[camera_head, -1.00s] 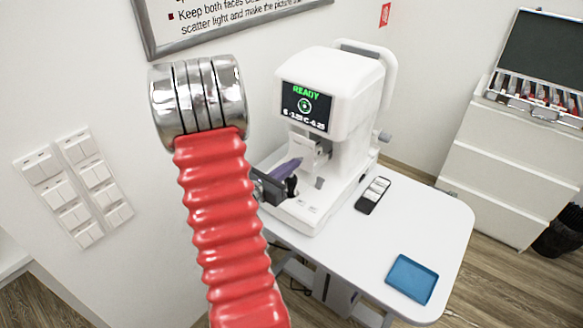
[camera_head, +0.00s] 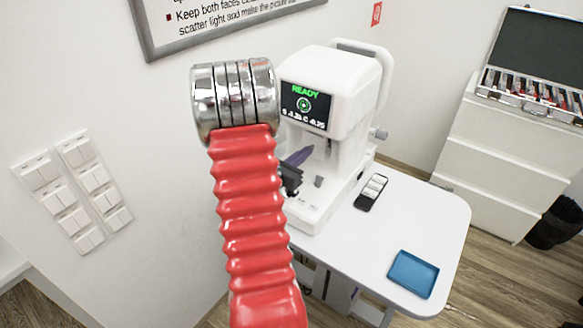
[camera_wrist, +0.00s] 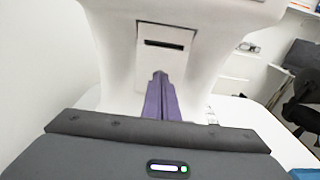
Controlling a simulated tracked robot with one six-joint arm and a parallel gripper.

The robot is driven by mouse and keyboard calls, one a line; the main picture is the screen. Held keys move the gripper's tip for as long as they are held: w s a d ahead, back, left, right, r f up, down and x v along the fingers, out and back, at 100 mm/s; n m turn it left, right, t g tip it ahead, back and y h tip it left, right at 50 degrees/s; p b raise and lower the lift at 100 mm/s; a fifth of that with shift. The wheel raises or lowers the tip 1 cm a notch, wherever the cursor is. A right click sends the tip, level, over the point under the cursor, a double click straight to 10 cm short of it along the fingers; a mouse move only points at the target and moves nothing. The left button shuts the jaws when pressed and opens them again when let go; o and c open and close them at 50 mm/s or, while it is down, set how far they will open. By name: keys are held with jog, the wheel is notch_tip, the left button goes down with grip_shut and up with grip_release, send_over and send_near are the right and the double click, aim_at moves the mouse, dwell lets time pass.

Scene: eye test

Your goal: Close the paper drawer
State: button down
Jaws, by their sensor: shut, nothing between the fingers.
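The paper drawer (camera_wrist: 146,66) is a pale front panel with a dark slot, below the head of the white eye test machine (camera_head: 345,85). In the wrist view my shut, empty gripper (camera_wrist: 160,76) has its purple fingers in front of the drawer's lower part. Whether they touch it I cannot tell. In the head view my gripper (camera_head: 309,150) is beside the machine's front, under the screen (camera_head: 306,105), which reads READY. There the drawer is hard to make out near my fingers, so how far it stands out is unclear.
The machine stands on a white table (camera_head: 400,225). A dark remote-like object (camera_head: 371,192) and a blue tray (camera_head: 413,274) lie on the table. Wall switches (camera_head: 72,180) are at left. A white cabinet (camera_head: 490,165) with an open lens case (camera_head: 535,95) stands at right.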

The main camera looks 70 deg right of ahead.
jog(key=shift+w+a, duration=0.1)
jog(key=shift+a, duration=0.05)
jog(key=v, duration=1.3)
jog(key=shift+a, duration=0.35)
jog(key=r+y, duration=0.3)
jog(key=shift+d+r+t, duration=0.2)
jog(key=shift+r+t, duration=0.1)
jog(key=shift+t, duration=0.1)
dwell(0.4)
